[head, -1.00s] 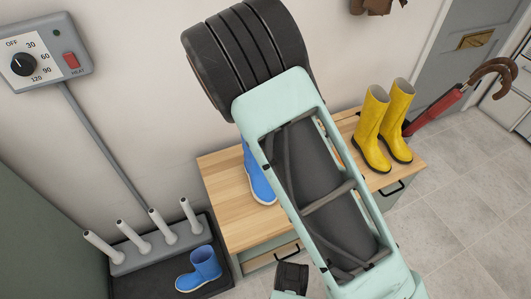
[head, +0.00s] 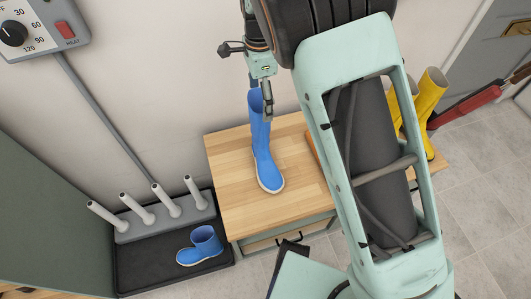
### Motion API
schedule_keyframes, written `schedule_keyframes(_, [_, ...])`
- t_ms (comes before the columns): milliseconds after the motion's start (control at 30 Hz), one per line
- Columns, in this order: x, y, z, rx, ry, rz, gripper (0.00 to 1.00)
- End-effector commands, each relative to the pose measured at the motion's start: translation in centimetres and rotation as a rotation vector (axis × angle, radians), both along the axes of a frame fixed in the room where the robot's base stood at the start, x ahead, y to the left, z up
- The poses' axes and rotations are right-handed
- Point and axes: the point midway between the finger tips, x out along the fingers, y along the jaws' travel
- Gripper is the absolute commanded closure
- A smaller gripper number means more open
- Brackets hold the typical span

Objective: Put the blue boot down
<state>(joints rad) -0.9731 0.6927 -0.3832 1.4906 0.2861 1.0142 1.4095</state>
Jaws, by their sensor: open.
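A tall blue boot (head: 264,155) stands upright on the wooden bench top (head: 228,181), its toe toward the front edge. My gripper (head: 268,105) is open at the top of this boot's shaft, with a finger showing in front of the shaft. Whether it touches the boot I cannot tell. A second blue boot (head: 201,246) sits on the black tray (head: 140,277) on the floor at the lower left.
Upright grey pegs (head: 165,203) stand on a rack at the tray's back. Yellow boots (head: 430,95) stand on the bench's right end, partly behind my arm. A red umbrella (head: 470,105) leans beyond them. The bench's left part is clear.

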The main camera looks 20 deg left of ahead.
Motion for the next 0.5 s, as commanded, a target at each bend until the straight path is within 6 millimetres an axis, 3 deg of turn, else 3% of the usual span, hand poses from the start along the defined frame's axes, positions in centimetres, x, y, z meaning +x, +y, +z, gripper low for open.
schedule_keyframes(500, [-0.8, -0.2, -6.0, -0.001, -0.001, -0.001, 0.12])
